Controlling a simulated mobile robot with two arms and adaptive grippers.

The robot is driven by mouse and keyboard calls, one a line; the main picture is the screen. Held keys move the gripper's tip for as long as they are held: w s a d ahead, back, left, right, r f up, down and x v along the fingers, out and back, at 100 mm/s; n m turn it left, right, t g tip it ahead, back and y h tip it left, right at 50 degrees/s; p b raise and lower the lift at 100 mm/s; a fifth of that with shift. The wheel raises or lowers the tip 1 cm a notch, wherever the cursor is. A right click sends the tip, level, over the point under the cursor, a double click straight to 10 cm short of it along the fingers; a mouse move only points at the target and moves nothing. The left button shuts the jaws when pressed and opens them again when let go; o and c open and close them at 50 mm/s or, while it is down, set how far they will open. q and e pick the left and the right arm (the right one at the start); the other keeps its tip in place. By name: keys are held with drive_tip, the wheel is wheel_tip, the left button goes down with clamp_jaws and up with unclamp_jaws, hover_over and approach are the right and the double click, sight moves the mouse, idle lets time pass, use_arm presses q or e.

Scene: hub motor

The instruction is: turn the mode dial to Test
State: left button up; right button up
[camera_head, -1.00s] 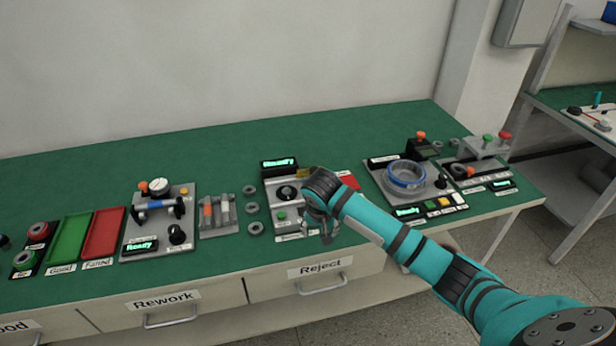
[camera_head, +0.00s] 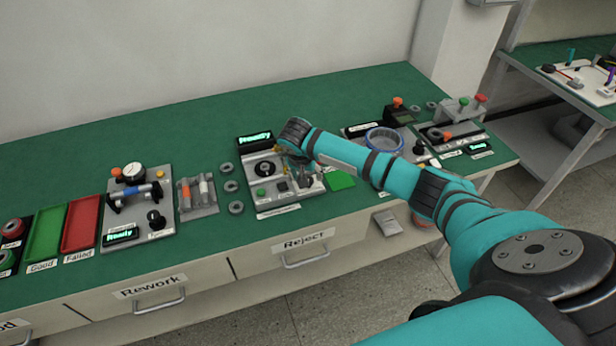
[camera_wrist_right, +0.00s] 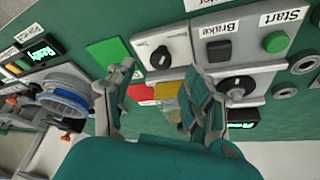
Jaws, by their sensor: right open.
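The centre station's panel (camera_head: 252,196) has a large black dial (camera_head: 264,169) with a light rim. In the right wrist view, this large dial (camera_wrist_right: 238,87) is beside my right-hand finger, partly covered. A smaller black knob (camera_wrist_right: 160,57) on a separate grey plate appears between my fingertips, with no contact visible. My left gripper is out of view.
A lit Ready display (camera_head: 255,140) stands behind the dial. The wrist view shows a green Start button (camera_wrist_right: 276,42), a black Brake switch (camera_wrist_right: 218,50), and red (camera_wrist_right: 140,94) and green (camera_wrist_right: 104,53) patches. A blue-ringed fixture (camera_head: 385,139) is right; loose rings (camera_head: 231,186) are left.

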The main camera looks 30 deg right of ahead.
drive_tip(key=shift+x, duration=2.4)
drive_tip(key=shift+w, duration=0.1)
clamp_jaws()
